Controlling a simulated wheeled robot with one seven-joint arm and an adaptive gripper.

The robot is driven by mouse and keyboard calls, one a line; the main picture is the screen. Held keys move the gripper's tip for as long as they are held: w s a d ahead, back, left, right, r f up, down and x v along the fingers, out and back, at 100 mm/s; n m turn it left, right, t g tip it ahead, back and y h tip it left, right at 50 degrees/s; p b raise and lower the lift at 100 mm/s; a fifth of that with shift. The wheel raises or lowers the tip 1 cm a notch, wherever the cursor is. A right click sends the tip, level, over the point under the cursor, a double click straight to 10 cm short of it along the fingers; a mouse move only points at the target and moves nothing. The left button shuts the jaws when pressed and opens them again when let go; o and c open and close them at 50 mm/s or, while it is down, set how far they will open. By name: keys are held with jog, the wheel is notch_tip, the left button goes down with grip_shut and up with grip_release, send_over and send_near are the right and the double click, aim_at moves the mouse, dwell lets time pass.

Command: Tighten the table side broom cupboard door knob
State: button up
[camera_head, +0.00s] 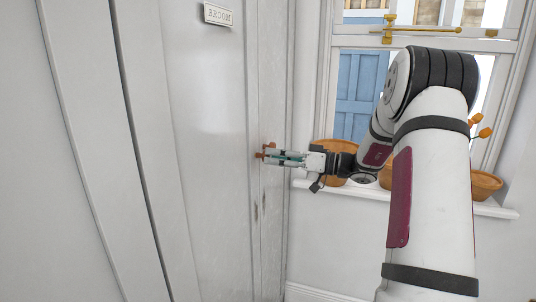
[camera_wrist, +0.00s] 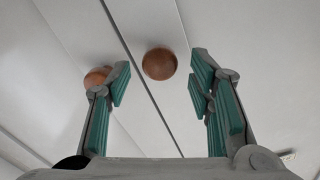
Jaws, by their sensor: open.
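The white broom cupboard (camera_head: 205,110) has two round copper-brown door knobs close together. In the wrist view one knob (camera_wrist: 159,64) shows whole between my fingertips. The other knob (camera_wrist: 97,77) is partly hidden behind the left finger, across the dark door seam. In the head view the knobs (camera_head: 269,146) show small at the tips of my gripper (camera_head: 273,155), partly covered by it. My gripper is open, with its teal pads apart on either side of the whole knob. I see no pad touching that knob. Which knob is on the table side cannot be told.
A BROOM sign (camera_head: 217,14) is on the white panel at the upper left. A window with a sill (camera_head: 495,209) is behind my arm at the right. Terracotta pots (camera_head: 487,184) stand on the sill, close to my arm. No table is in view.

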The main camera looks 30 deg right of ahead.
aim_at(263, 156)
jog(key=shift+x, duration=1.7)
grip_shut()
jog(key=shift+m, duration=0.4)
